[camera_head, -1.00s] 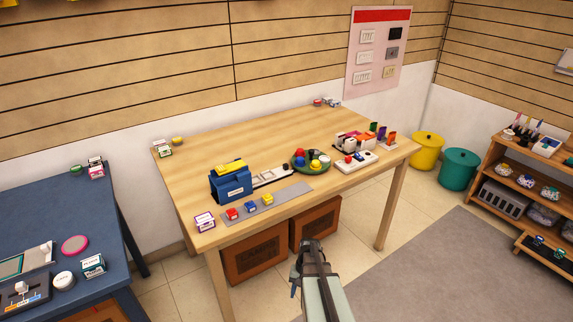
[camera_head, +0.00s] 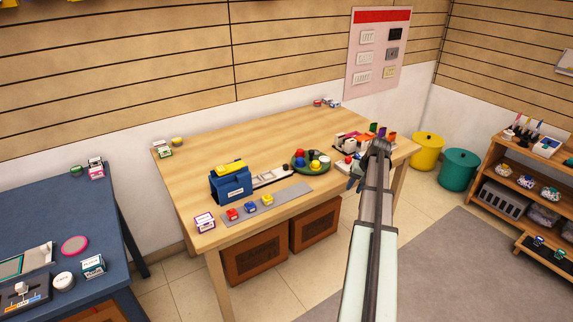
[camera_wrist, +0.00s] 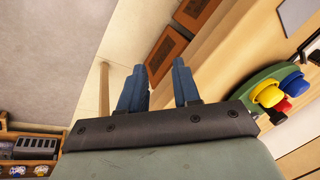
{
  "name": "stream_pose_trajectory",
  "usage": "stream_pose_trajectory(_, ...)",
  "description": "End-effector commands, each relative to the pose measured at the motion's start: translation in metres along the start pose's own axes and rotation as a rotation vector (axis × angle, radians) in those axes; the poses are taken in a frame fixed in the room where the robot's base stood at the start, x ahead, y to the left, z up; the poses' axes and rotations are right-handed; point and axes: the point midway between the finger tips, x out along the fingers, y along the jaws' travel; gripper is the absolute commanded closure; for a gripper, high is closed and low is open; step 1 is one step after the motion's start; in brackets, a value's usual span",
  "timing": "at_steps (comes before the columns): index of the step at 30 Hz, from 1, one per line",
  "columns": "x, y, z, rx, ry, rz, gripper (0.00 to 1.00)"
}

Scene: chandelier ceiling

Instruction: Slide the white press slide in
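The blue press (camera_head: 231,187) with a yellow top stands on the wooden table, left of its middle. The white press slide (camera_head: 272,175) sticks out from the press's right side, toward the round green tray. A dark patch shows on the slide. My gripper (camera_head: 355,183) is over the table's front right edge, right of the press and apart from the slide. In the wrist view my gripper (camera_wrist: 158,72) has its two blue fingers spread, with nothing between them. A pale piece at that view's top right may be the slide; I cannot tell.
The round green tray (camera_head: 311,167) with coloured pieces stands between the slide and my gripper. It also shows in the wrist view (camera_wrist: 250,84). A grey strip (camera_head: 292,192) with small coloured blocks lies in front of the press. Boxes (camera_head: 255,258) sit under the table.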

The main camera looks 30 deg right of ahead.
Motion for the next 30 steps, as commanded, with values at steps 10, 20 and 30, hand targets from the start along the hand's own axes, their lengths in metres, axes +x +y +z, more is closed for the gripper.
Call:
stream_pose_trajectory(10, -0.056, -0.181, -0.042, -0.529, 0.095, 0.037, 0.68)
stream_pose_trajectory(20, -0.075, -0.271, -0.039, -0.784, 0.133, 0.056, 0.68)
stream_pose_trajectory(30, -0.048, -0.278, -0.042, -0.804, 0.133, 0.057, 0.68)
